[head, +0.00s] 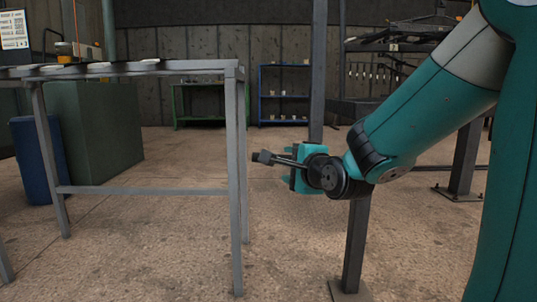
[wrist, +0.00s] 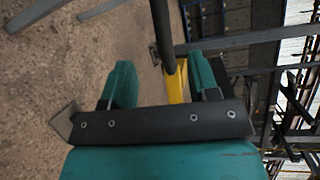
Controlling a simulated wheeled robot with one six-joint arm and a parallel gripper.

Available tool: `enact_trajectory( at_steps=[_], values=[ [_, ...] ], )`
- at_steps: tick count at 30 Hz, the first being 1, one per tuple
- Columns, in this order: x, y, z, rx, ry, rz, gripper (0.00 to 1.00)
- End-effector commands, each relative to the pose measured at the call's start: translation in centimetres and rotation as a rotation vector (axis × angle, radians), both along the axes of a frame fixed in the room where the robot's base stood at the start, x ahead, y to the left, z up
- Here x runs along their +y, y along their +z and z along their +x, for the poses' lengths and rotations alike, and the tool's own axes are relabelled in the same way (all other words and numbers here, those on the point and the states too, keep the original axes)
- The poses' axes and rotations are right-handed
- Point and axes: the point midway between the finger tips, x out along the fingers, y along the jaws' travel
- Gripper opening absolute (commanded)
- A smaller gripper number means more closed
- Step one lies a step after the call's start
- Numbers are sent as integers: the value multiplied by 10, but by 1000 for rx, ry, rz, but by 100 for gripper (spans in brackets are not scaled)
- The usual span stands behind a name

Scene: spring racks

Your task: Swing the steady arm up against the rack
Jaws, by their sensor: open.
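My teal gripper (head: 300,172) is held out level in the middle of the head view, right of a grey metal rack (head: 238,150). A thin dark bar with a block at its end (head: 263,157) sticks out left of it; I cannot tell for sure whether this is the steady arm. In the wrist view my gripper (wrist: 163,82) has its two teal fingers apart. A dark rod with a yellow part (wrist: 176,88), likely the steady arm, runs between them. I cannot tell whether either finger touches it. Its lower end is hidden behind my gripper's dark plate.
A blue barrel (head: 38,158) and a dark green cabinet (head: 97,135) stand behind the rack at left. Green (head: 200,90) and blue (head: 262,95) shelves stand at the back wall. Dark posts (head: 357,235) stand near my arm. Bare floor lies between rack and posts.

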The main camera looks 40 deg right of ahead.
Motion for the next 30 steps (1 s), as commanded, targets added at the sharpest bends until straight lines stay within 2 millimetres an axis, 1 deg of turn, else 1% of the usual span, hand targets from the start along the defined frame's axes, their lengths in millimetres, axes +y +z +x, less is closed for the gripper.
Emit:
enact_trajectory(
  at_steps=[1,6,13,19,26,27,30],
  values=[
    [-1,8,4,7,1,1,55],
    [-2,6,13,7,4,2,55],
    [-5,3,21,7,-6,5,55],
    [-5,0,37,7,12,2,55],
    [-13,-2,50,6,-13,6,55],
    [-13,-2,59,5,-8,3,55],
    [-16,-5,76,3,-6,3,55]
  ],
)
